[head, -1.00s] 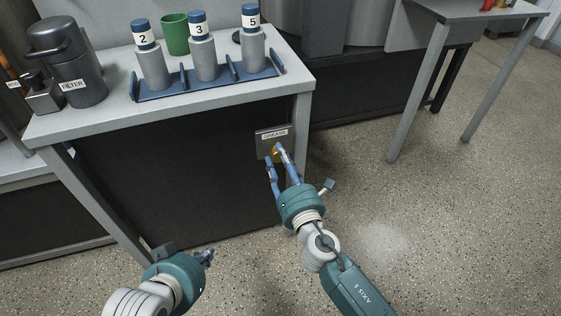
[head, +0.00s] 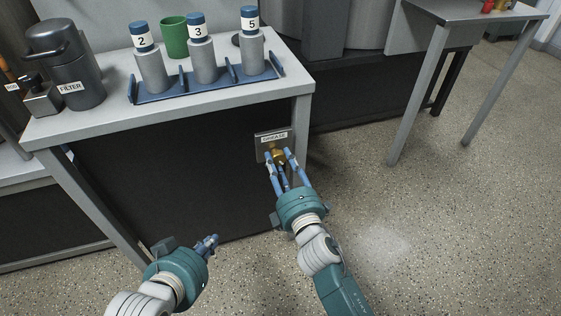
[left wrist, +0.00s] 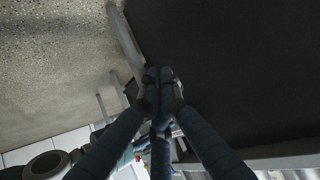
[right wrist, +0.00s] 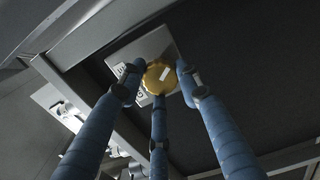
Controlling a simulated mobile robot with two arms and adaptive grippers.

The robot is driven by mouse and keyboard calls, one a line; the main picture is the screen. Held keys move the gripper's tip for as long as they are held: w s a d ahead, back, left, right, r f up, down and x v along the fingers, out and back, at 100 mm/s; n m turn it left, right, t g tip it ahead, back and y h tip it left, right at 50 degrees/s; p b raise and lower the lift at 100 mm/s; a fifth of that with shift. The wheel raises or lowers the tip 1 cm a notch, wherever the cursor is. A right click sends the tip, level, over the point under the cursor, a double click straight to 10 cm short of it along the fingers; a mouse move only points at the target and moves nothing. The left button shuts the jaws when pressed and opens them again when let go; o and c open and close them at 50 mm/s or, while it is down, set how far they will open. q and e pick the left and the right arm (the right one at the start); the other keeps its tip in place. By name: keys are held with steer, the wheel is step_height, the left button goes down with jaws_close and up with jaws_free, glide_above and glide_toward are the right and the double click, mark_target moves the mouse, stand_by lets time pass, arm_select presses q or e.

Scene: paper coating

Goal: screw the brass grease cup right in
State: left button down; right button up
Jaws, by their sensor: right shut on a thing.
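The brass grease cup (head: 279,156) is on the grey plate labelled GREASE (head: 264,143), fixed to the table's front near its right leg. In the right wrist view the round cup (right wrist: 160,77) shows its face with a pale mark, in front of the plate (right wrist: 153,44). My right gripper (head: 280,160) has its blue fingers around the cup and is shut on it. How deep the cup sits in the plate cannot be told. My left gripper (head: 212,241) is low at the left, away from the cup; in the left wrist view its fingertips (left wrist: 160,75) are together and hold nothing.
The table (head: 200,108) bears a blue rack (head: 205,84) with bottles numbered 2, 3 and 5, a green cup (head: 174,37) and a dark FILTER jug (head: 75,65). Another table (head: 470,12) stands at the right. The speckled floor (head: 450,230) is open at the right.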

steer(key=m, duration=0.2)
steer(key=m+p, duration=0.1)
steer(key=shift+s+a+f+m, duration=0.15)
steer(key=shift+s+a+m, duration=0.15)
steer(key=shift+a, duration=0.1)
steer(key=m+p, duration=0.1)
steer(key=m, duration=0.2)
steer(key=shift+w, duration=0.1)
arm_select(q)
steer(key=s+a+f+g, duration=0.2)
steer(key=s+f+g, duration=0.1)
steer(key=s, duration=0.3)
steer(key=s+a+f+g+y, duration=0.1)
steer(key=s+a+f+g, duration=0.1)
steer(key=s, duration=0.5)
steer(key=shift+f+g+y, duration=0.3)
steer(key=shift+f+g, duration=0.25)
steer(key=shift+g, duration=0.15)
steer(key=shift+s+a, duration=0.1)
arm_select(e)
steer(key=o, duration=1.1)
steer(key=shift+r, duration=0.2)
arm_select(q)
steer(key=shift+a, duration=0.1)
arm_select(e)
steer(key=shift+o, duration=0.4)
steer(key=shift+d, duration=0.15)
